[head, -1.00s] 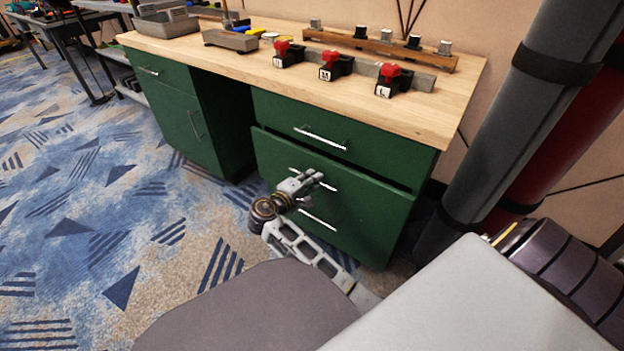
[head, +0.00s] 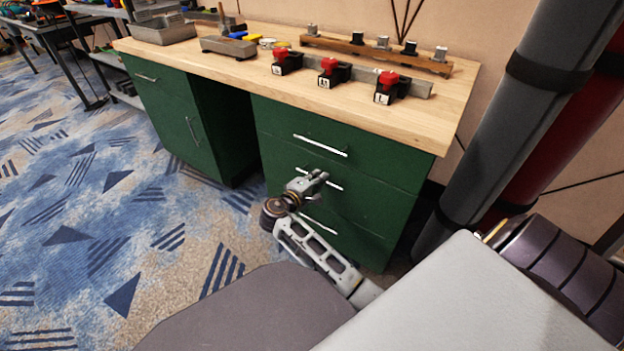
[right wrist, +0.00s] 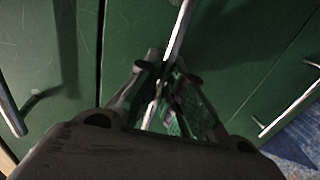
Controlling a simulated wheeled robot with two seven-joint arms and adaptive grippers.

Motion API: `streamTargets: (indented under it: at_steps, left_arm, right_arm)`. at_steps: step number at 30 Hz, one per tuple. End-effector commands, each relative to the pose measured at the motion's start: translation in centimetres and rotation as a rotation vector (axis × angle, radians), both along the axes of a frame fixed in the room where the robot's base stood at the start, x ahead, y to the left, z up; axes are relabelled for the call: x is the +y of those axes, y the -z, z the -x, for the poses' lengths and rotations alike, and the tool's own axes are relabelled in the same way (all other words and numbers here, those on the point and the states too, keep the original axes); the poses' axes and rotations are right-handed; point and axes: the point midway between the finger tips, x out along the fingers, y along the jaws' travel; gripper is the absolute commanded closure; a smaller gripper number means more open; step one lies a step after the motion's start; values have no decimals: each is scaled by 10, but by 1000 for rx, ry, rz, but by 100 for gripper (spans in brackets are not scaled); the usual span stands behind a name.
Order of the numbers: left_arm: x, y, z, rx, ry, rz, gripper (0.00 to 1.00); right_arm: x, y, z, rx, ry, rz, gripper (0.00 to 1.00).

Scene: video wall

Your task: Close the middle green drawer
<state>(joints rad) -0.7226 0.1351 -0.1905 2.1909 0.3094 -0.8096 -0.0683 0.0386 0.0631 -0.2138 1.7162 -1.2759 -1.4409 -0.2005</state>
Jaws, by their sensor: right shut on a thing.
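The middle green drawer (head: 372,198) is in the right pedestal of the bench. Its front looks about flush with the top drawer (head: 385,160), with no gap visible. My right gripper (head: 320,177) is at this drawer's front, shut on its metal handle (head: 336,186). In the right wrist view the handle (right wrist: 181,32) runs down between the fingers of the right gripper (right wrist: 163,75), close to the green front. The grip covers part of the handle. My left gripper is not in view.
Other handles lie above (head: 320,145) and below (head: 325,229) the held one. The wooden benchtop (head: 230,68) carries red-and-black blocks (head: 328,73), a wooden rail and a grey tray (head: 164,28). Patterned carpet is open at left.

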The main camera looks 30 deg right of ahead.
Motion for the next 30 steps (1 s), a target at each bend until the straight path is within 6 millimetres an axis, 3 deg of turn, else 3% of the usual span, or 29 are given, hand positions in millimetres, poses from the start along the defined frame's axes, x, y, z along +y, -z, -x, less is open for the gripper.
streamTargets:
  at_steps: [13, 14, 18, 30]
  left_arm:
    - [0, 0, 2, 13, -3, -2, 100]
    - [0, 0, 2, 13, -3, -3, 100]
    - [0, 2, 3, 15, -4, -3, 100]
    - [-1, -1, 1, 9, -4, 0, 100]
  right_arm:
    - [-8, 0, -1, -1, -2, 1, 100]
    - [-8, 0, -1, -1, -1, 1, 87]
    - [-7, 0, 0, -1, -1, 1, 69]
    - [-6, 0, 0, 0, -1, -1, 69]
